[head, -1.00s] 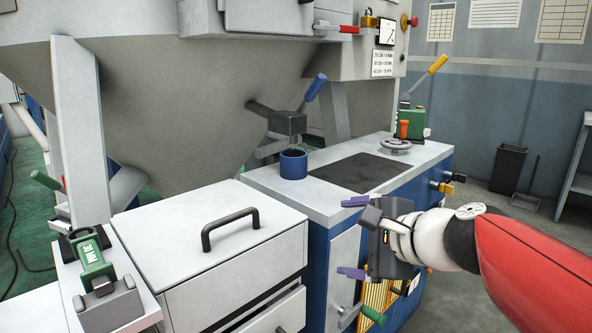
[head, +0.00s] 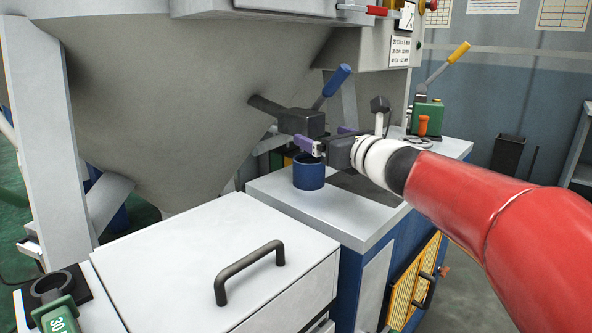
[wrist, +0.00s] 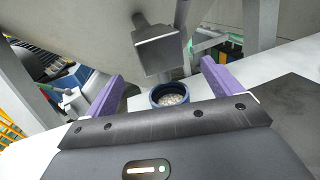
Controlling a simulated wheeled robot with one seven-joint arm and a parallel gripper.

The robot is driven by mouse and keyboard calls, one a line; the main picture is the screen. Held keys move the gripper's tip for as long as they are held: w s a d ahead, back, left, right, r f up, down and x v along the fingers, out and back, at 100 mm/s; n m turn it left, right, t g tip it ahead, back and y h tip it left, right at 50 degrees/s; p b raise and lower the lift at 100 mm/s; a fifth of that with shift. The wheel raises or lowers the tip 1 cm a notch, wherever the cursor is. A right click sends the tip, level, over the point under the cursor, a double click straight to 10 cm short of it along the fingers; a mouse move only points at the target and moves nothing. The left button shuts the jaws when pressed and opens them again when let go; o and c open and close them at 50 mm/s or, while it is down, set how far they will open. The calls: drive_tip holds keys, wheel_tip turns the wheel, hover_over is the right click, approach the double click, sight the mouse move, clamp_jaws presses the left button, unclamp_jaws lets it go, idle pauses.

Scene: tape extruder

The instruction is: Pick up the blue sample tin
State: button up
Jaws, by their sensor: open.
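The blue sample tin (head: 309,174) stands upright on the white machine top, under the dark outlet block of the hopper. In the wrist view the tin (wrist: 170,96) is open-topped with pale grainy contents, and lies ahead, between the lines of the two purple fingers. My gripper (head: 332,141) is open and empty. In the head view it is just above and right of the tin, its near finger close to the tin's rim. Its far finger is mostly hidden. In the wrist view the gripper (wrist: 166,86) shows both fingers spread wide.
The dark outlet block (head: 301,122) with its blue-handled lever (head: 337,80) is close above the tin. A dark mat (head: 368,186) lies right of it. A white cabinet with a black handle (head: 249,270) is in front. A green yellow-levered device (head: 428,113) stands behind.

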drive_tip(key=shift+w+a+f, duration=0.15)
drive_tip(key=shift+w+f, duration=0.1)
drive_tip(key=shift+f, duration=0.05)
drive_tip(key=b, duration=0.2)
approach(303, 160)
drive_tip(key=x, duration=0.3)
drive_tip(key=shift+w+f, duration=0.15)
drive_tip(key=shift+f, duration=0.1)
drive_tip(key=x, duration=0.6)
drive_tip(key=shift+w+a+p, duration=0.1)
drive_tip(key=shift+w+p, duration=0.2)
drive_tip(key=shift+w, duration=0.05)
